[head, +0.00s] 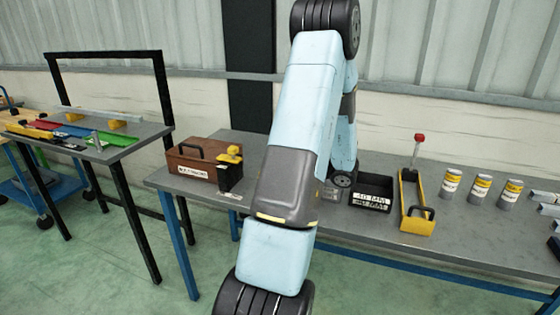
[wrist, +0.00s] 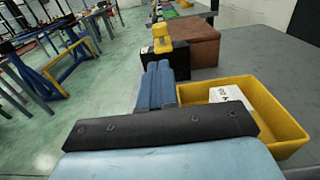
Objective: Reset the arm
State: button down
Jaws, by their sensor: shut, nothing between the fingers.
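My arm is raised across the middle of the head view, with its elbow at the top and its forearm folding down behind the upper arm. My gripper is hidden behind my arm in the head view. In the wrist view my gripper (wrist: 158,68) shows as two blue-grey fingers side by side, shut with nothing between them. The fingers are over the workbench edge, left of a yellow bin (wrist: 272,103) that holds a white labelled item (wrist: 228,95). I cannot tell their exact height above the bench.
The workbench (head: 385,240) bears a brown toolbox (head: 188,168), a black holder with a yellow-topped item (head: 230,172), a black bin (head: 371,195), a yellow tray (head: 416,221) and several cans (head: 480,188). A second table (head: 95,145) stands left. Green floor is open between them.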

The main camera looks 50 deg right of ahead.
dwell(0.4)
jog(key=w+a+r+n+g+y, duration=0.1)
jog(key=w+a+r+n+g, duration=0.25)
jog(key=a, duration=0.55)
jog(key=s+a+r+n+g+y, duration=0.1)
jog(key=a+r+n+g+y, duration=0.15)
jog(key=a+n+g, duration=0.55)
jog(key=w+a+r+n+g+y, duration=0.15)
jog(key=a+r+n, duration=0.25)
jog(key=a, duration=0.7)
jog(key=s+a+r+n+h, duration=0.4)
jog(key=s+a+n+h, duration=0.1)
jog(key=a+n, duration=0.2)
jog(key=s+a+r+n+t+h, duration=0.1)
jog(key=s+a+r+n+h, duration=0.3)
jog(key=n, duration=0.5)
jog(key=shift+s+a+n+t+h, duration=0.35)
jog(key=shift+s+a+h, duration=0.7)
jog(key=shift+a, duration=0.45)
jog(key=shift+s, duration=0.1)
